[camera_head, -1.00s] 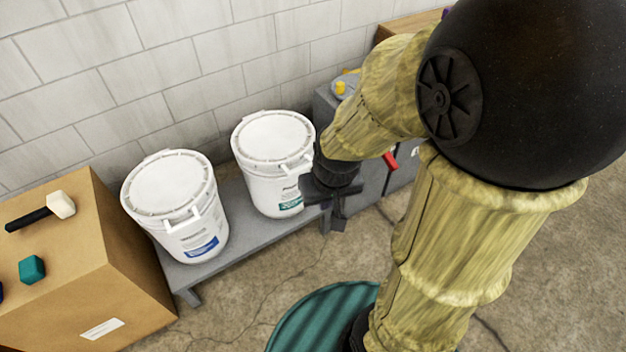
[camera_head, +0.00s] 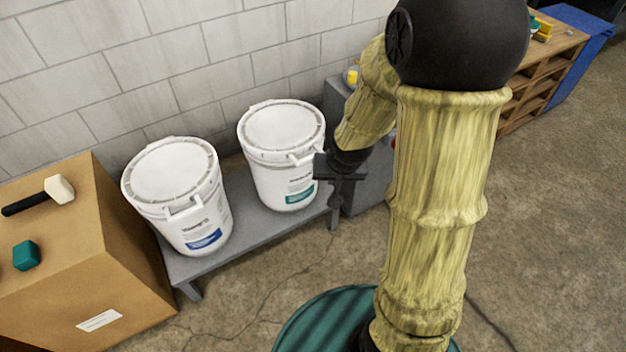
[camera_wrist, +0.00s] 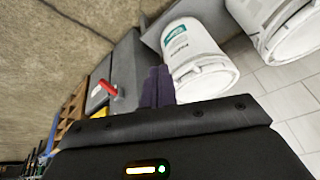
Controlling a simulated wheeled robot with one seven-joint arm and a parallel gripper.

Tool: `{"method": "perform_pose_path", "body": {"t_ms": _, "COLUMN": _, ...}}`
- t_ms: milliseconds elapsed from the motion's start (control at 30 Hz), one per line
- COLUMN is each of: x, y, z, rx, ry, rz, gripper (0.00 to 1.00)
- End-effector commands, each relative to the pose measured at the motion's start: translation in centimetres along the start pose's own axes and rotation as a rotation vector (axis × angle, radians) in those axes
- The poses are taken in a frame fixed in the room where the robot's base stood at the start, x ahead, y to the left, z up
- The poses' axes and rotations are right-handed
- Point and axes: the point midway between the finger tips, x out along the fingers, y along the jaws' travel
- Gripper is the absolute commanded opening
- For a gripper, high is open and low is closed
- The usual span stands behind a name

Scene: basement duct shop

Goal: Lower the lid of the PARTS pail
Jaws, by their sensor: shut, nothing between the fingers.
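Two white pails stand upright side by side on a low grey bench. The left pail (camera_head: 190,215) has a blue label and the right pail (camera_head: 280,180) has a teal label. The print is too small to tell which reads PARTS. Both white lids, the left (camera_head: 170,170) and the right (camera_head: 283,127), appear to lie flat on their pails. My gripper (camera_head: 336,203) is shut and empty, just right of the teal-label pail near its front. In the wrist view, my shut fingers (camera_wrist: 158,86) are beside that pail (camera_wrist: 188,50); contact cannot be told.
The grey bench (camera_head: 240,235) stands against a block wall. A cardboard-coloured box (camera_head: 70,270) at left bears a mallet (camera_head: 50,192) and a teal block (camera_head: 26,255). A grey cabinet (camera_head: 365,185) stands right of the bench; its red handle (camera_wrist: 108,88) shows in the wrist view. Open floor lies in front.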

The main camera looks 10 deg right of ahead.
Motion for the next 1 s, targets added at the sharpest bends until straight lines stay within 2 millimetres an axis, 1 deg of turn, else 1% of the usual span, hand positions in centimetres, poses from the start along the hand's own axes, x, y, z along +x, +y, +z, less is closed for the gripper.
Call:
{"method": "perform_pose_path", "body": {"t_ms": 33, "x": 4.2, "y": 0.1, "z": -0.1, "rx": 0.042, "ry": 0.017, "rz": -0.024, "gripper": 0.00}}
{"method": "perform_pose_path", "body": {"t_ms": 67, "x": 5.7, "y": 0.0, "z": -0.5, "rx": 0.069, "ry": 0.031, "rz": -0.043, "gripper": 0.00}}
{"method": "perform_pose_path", "body": {"t_ms": 100, "x": 7.8, "y": -0.2, "z": -0.9, "rx": 0.104, "ry": 0.049, "rz": -0.071, "gripper": 0.00}}
{"method": "perform_pose_path", "body": {"t_ms": 167, "x": 10.8, "y": -0.6, "z": -1.5, "rx": 0.163, "ry": 0.072, "rz": -0.121, "gripper": 0.00}}
{"method": "perform_pose_path", "body": {"t_ms": 200, "x": 12.8, "y": -0.9, "z": -1.8, "rx": 0.204, "ry": 0.085, "rz": -0.157, "gripper": 0.00}}
{"method": "perform_pose_path", "body": {"t_ms": 267, "x": 15.7, "y": -1.4, "z": -2.2, "rx": 0.269, "ry": 0.099, "rz": -0.219, "gripper": 0.00}}
{"method": "perform_pose_path", "body": {"t_ms": 300, "x": 17.5, "y": -1.8, "z": -2.4, "rx": 0.314, "ry": 0.107, "rz": -0.264, "gripper": 0.00}}
{"method": "perform_pose_path", "body": {"t_ms": 400, "x": 21.6, "y": -2.8, "z": -2.8, "rx": 0.435, "ry": 0.116, "rz": -0.387, "gripper": 0.00}}
{"method": "perform_pose_path", "body": {"t_ms": 500, "x": 24.9, "y": -3.8, "z": -3.0, "rx": 0.569, "ry": 0.107, "rz": -0.522, "gripper": 0.00}}
{"method": "perform_pose_path", "body": {"t_ms": 600, "x": 27.5, "y": -4.8, "z": -3.2, "rx": 0.711, "ry": 0.086, "rz": -0.670, "gripper": 0.00}}
{"method": "perform_pose_path", "body": {"t_ms": 700, "x": 29.4, "y": -5.5, "z": -3.3, "rx": 0.861, "ry": 0.050, "rz": -0.828, "gripper": 0.00}}
{"method": "perform_pose_path", "body": {"t_ms": 867, "x": 31.2, "y": -6.1, "z": -3.4, "rx": 1.105, "ry": -0.037, "rz": -1.099, "gripper": 0.00}}
{"method": "perform_pose_path", "body": {"t_ms": 1000, "x": 32.1, "y": -5.7, "z": -3.3, "rx": 1.312, "ry": -0.141, "rz": -1.354, "gripper": 0.00}}
